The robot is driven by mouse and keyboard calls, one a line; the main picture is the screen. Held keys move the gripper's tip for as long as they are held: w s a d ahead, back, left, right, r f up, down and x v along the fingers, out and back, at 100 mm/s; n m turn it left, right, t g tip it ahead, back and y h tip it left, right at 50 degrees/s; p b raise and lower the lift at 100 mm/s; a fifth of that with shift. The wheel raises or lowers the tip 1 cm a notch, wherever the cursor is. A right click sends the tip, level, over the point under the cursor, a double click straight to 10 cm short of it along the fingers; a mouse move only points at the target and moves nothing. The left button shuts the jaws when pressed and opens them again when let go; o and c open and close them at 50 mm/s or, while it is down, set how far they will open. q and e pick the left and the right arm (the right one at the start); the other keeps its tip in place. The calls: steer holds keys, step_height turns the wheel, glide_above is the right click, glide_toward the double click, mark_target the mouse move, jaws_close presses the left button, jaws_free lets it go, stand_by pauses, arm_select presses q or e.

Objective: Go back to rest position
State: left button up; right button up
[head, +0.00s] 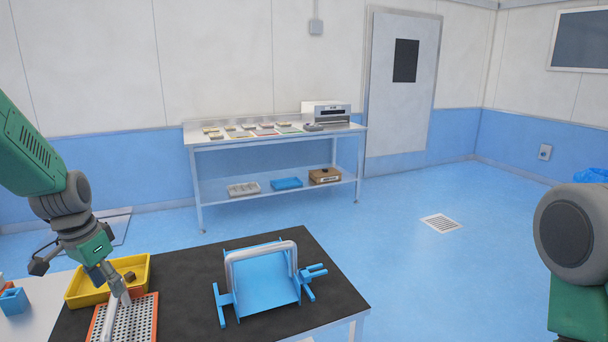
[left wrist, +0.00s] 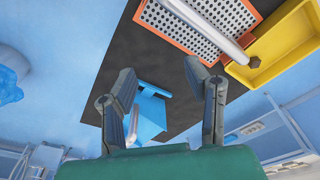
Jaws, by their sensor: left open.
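My left gripper (head: 110,276) hangs over the left part of the dark table, near the yellow tray. In the left wrist view its two fingers (left wrist: 165,92) are spread apart with nothing between them. A pale rod-like piece (left wrist: 212,32) lies across the orange-rimmed perforated tray (left wrist: 158,22), its end near a dark knob (left wrist: 254,62) by the yellow tray (left wrist: 292,47). My right gripper is out of view; only part of my right arm shows.
A blue stand (head: 265,292) with a grey hoop occupies the middle of the dark table (head: 335,300). Small blue containers (head: 13,301) sit at the far left. A metal bench (head: 275,136) with items stands at the back wall. The floor to the right is open.

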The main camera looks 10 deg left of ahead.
arm_select(q)
steer(key=s+d+f+b, duration=0.2)
steer(key=s+d+f, duration=0.15)
steer(key=f, duration=0.55)
steer(key=s+d+f+n+y+b, duration=0.1)
steer(key=s+d+f+b, duration=0.15)
steer(key=s+f, duration=0.4)
steer(key=s+d+f+b, duration=0.2)
steer(key=s+d+f, duration=0.1)
steer(key=f, duration=0.8)
steer(key=s+d+f+b, duration=0.2)
steer(key=s+d+f, duration=0.2)
steer(key=s, duration=0.4)
steer(key=s+d+f+n+g+b, duration=0.1)
steer(key=s+d+f+b, duration=0.2)
steer(key=s+f, duration=0.3)
steer(key=s+d, duration=0.1)
steer(key=s, duration=0.2)
steer(key=shift+n+h, duration=0.3)
